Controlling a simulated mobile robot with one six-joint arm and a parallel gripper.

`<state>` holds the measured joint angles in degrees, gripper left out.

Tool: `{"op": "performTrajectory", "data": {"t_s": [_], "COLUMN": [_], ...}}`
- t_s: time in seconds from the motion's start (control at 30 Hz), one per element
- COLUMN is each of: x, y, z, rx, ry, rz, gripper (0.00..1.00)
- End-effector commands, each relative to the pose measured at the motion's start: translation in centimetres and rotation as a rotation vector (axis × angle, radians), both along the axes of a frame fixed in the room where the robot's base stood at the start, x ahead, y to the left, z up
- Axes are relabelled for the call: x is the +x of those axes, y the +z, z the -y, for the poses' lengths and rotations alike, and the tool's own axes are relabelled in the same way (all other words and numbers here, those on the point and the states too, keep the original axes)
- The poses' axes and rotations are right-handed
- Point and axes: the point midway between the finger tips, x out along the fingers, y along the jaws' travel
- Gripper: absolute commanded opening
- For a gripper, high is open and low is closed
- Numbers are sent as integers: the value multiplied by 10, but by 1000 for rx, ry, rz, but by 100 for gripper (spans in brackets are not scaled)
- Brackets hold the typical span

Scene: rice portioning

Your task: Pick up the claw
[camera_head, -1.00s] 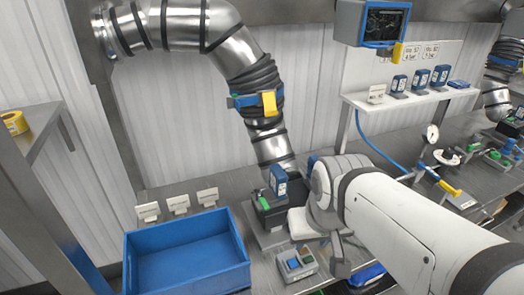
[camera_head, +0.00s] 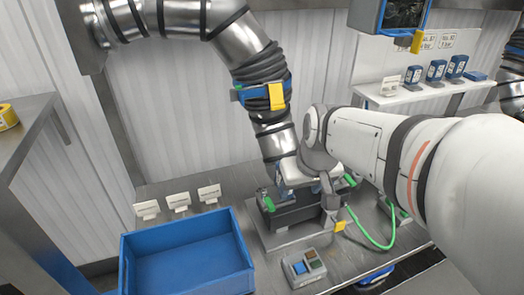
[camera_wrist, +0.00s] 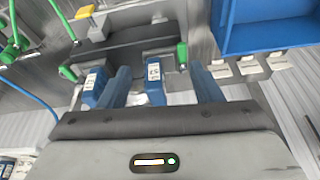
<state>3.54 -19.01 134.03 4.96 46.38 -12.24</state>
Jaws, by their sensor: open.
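My gripper (camera_wrist: 161,88) is open, with its two blue-grey fingers reaching toward a black dock (camera_wrist: 125,48) on the bench. One blue piece with a white label (camera_wrist: 155,82) is between the fingers, with gaps seen on both sides. A second blue labelled piece (camera_wrist: 94,88) is just outside the left finger. I cannot tell which of these is the claw. In the head view my gripper (camera_head: 303,187) is low over the black dock (camera_head: 298,211), and my arm hides most of the blue pieces there.
A blue bin (camera_head: 187,252) stands left of the dock, with several white cards behind it. A button box (camera_head: 303,267) is in front of the dock. A green hose (camera_head: 372,240) loops at its right. A wide metal duct (camera_head: 265,95) hangs above.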

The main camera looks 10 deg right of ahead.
Motion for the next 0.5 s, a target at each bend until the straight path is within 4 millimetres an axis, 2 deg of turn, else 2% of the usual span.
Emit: {"op": "performTrajectory", "data": {"t_s": [0.03, 0.1, 0.2, 0.3, 0.5], "x": [20, 43, 71, 91, 107], "y": [-6, -9, -13, -17, -28], "z": [1, 2, 3, 5, 5], "rx": [1, 3, 3, 2, 1], "ry": [16, 38, 66, 84, 97], "rz": [4, 19, 36, 51, 58], "gripper": [59, 59, 59, 59, 59]}}
